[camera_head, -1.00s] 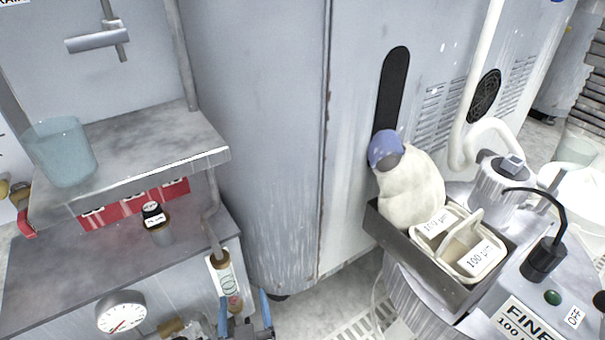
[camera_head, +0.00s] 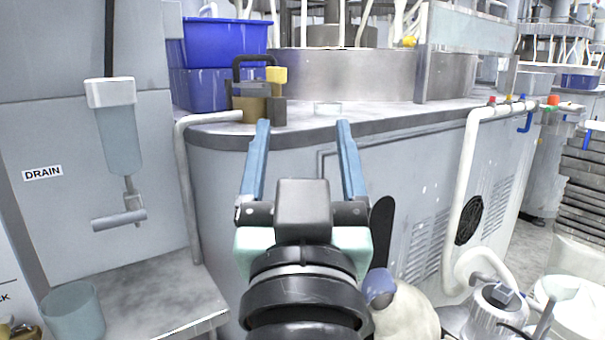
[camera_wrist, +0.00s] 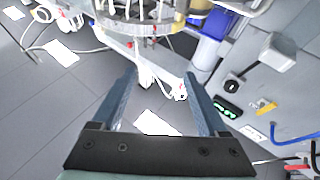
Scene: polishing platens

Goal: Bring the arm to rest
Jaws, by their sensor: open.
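My gripper (camera_head: 302,128) stands raised in the middle of the head view, with its two blue fingers spread apart and nothing between them. It is in front of the rounded grey cabinet, and its fingertips overlap the worktop edge in the picture. In the wrist view my gripper (camera_wrist: 163,75) also shows open and empty, with grey floor tiles and machine parts seen beyond the fingers. I cannot tell how far the fingertips are from the cabinet.
Blue bins (camera_head: 222,42) and a brown container with a padlock-like shape (camera_head: 252,105) stand on the worktop (camera_head: 385,122). A clear beaker (camera_head: 74,312) sits on the lower left shelf (camera_head: 165,300). A cream bag with a blue top (camera_head: 405,312) is at lower right. A white pipe (camera_head: 470,170) runs down the cabinet.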

